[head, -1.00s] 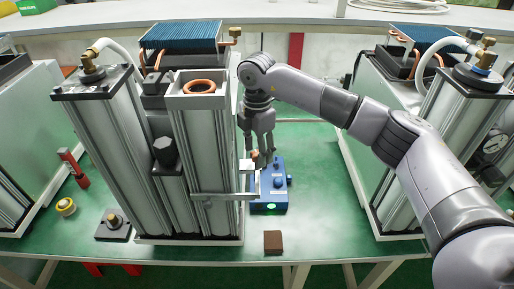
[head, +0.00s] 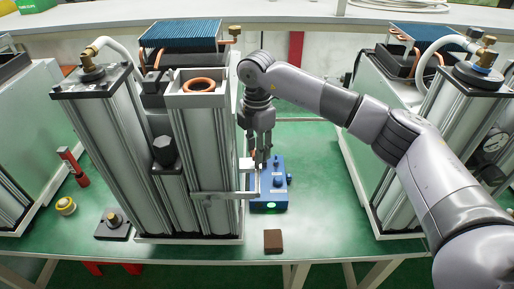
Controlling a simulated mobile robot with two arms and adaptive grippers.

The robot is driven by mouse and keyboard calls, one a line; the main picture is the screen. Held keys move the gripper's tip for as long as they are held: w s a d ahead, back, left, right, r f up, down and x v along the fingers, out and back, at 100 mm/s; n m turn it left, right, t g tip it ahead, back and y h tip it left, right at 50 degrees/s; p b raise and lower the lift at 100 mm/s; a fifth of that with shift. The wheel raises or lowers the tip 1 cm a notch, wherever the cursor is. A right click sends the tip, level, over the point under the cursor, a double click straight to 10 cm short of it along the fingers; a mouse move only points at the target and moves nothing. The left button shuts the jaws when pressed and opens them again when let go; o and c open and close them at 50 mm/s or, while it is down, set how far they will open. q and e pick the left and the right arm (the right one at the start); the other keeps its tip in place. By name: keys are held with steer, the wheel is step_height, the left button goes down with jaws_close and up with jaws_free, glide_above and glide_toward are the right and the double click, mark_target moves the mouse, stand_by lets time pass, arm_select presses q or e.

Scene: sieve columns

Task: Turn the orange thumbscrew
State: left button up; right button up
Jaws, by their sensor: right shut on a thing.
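The orange thumbscrew (head: 254,154) shows only as a small patch of orange by my right fingertips, beside the right side of the middle column unit. It sits just above a small white block (head: 246,164) at the end of a metal bracket (head: 225,195). My right gripper (head: 260,160) points down from above and is shut on the thumbscrew. The fingers hide most of it. My left gripper is not in view.
A blue box (head: 270,192) with knobs and a lit green button stands just behind and below the gripper. Tall metal columns (head: 205,150) rise close on the left. A brown block (head: 273,241) lies near the front edge.

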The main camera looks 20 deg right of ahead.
steer(key=shift+f+n+b, duration=0.1)
steer(key=shift+n+b, duration=0.8)
steer(key=shift+n, duration=0.1)
steer(key=n+b, duration=0.1)
steer(key=n, duration=0.1)
steer(key=shift+n+b, duration=0.3)
steer(key=shift+b, duration=0.1)
steer(key=n+b, duration=0.2)
steer(key=n, duration=0.1)
steer(key=shift+n, duration=0.3)
steer(key=n+b, duration=0.1)
steer(key=n, duration=0.1)
steer(key=shift+n, duration=0.4)
steer(key=n+b, duration=0.1)
steer(key=n, duration=0.3)
steer(key=n+b, duration=0.1)
steer(key=n, duration=0.3)
steer(key=shift+w+r, duration=0.1)
steer(key=shift+r, duration=0.1)
steer(key=shift+n, duration=0.5)
steer(key=o, duration=1.2)
steer(key=shift+c, duration=0.2)
